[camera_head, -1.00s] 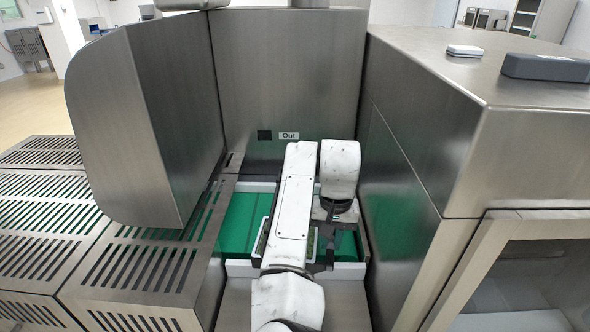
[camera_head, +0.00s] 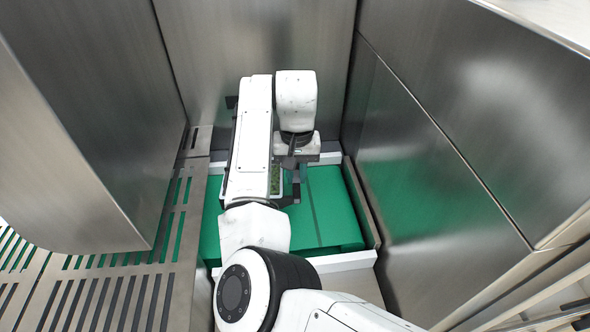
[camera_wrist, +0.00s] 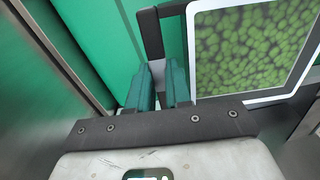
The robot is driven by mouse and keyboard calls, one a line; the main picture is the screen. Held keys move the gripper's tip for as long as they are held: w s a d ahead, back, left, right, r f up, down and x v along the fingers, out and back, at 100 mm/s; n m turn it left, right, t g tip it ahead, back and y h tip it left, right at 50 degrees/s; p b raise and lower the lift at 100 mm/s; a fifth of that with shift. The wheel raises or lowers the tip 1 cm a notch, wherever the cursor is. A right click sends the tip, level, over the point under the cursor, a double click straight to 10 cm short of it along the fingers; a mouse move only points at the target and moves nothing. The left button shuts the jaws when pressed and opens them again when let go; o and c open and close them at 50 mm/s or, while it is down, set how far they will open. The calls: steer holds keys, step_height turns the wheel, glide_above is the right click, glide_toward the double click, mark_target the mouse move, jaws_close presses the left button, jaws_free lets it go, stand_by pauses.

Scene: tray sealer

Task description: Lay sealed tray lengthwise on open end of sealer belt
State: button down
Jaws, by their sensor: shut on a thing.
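The sealed tray (camera_wrist: 254,98) has a white rim and a clear top over green round contents. In the wrist view it lies at the right. In the head view a strip of the tray (camera_head: 276,181) shows beside my white arm link, which hides most of it. The green sealer belt (camera_head: 328,205) lies under the tray, bare to the tray's right. I cannot tell whether the tray touches the belt.
White rails (camera_head: 342,261) edge the belt at front and back. A steel wall (camera_head: 440,150) stands close on the right, and a steel hood (camera_head: 75,130) on the left. A slotted steel cover (camera_head: 110,290) lies at front left.

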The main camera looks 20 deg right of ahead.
step_height(320, 180, down, 4)
steer(key=b, duration=0.3)
steer(key=shift+f+b, duration=0.1)
steer(key=shift+b, duration=0.2)
steer(key=shift+f, duration=1)
steer(key=shift+s+r+p, duration=0.1)
steer(key=shift+p, duration=0.65)
stand_by(0.4)
steer(key=c, duration=1)
jaws_free()
steer(key=c, duration=0.3)
